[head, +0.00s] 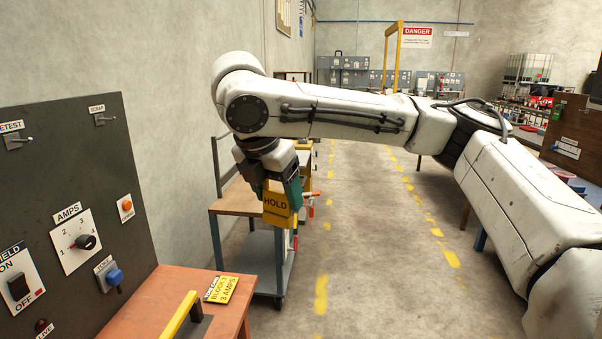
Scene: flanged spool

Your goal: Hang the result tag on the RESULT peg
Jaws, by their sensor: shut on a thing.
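My gripper (281,190) points down over the aisle, right of the panel, and is shut on a yellow tag (277,206) marked HOLD. The tag hangs between the greenish fingers, in front of a wheeled cart. On the dark panel (85,150) at the left are two pegs with labels. One label, partly cut off, ends in ETEST, with its peg (20,140) at the left edge; the other peg (104,119) is at the upper right, with a small label that seems to read SCRAP. I see no label reading RESULT. The tag is well apart from both pegs.
The panel also bears an AMPS dial (84,242), a blue knob (114,276), an orange button (127,205) and an ON/OFF switch (19,286). A yellow card (222,289) reading BLOCK 3, 3 AMPS lies on the red bench (170,279). The cart (234,202) stands behind.

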